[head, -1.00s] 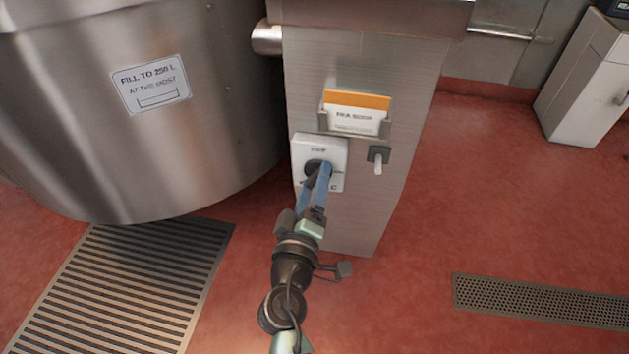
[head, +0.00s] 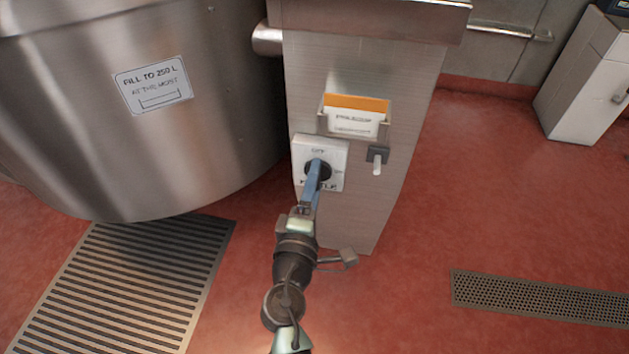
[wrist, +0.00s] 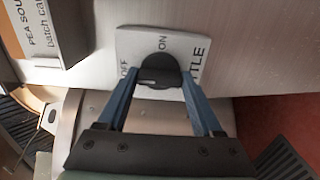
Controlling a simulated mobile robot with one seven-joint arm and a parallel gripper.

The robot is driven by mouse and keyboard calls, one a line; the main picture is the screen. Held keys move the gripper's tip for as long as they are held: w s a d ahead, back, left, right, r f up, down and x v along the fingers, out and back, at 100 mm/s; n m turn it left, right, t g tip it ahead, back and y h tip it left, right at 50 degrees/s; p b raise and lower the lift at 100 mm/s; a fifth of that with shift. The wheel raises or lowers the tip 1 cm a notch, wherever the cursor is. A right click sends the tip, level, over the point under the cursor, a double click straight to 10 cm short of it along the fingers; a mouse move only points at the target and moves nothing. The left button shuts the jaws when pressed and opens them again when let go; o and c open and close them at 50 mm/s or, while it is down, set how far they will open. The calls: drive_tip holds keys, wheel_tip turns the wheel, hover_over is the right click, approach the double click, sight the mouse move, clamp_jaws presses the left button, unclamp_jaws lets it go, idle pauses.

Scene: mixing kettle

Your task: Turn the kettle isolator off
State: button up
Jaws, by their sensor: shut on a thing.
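The kettle isolator (head: 335,155) is a white square plate with a round black knob on the front of the steel column. In the wrist view the knob (wrist: 158,72) sits between OFF at its left and ON above it. A small light mark on the knob lies on the side toward OFF. My gripper (head: 317,172) is at the knob, its blue fingers shut on the knob's two sides. In the wrist view my gripper (wrist: 158,80) has one finger left and one right of the knob. The fingers hide part of the plate in the head view.
A card holder (head: 355,117) with an orange-topped card is above the isolator. A small switch with a pale lever (head: 377,160) is to its right. The large steel kettle (head: 130,120) stands at the left.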

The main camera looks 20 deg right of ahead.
idle(0.3)
drive_tip(key=o, duration=1.4)
drive_tip(key=shift+c, duration=0.2)
drive_tip(key=v, duration=1.3)
drive_tip(key=shift+p, duration=0.35)
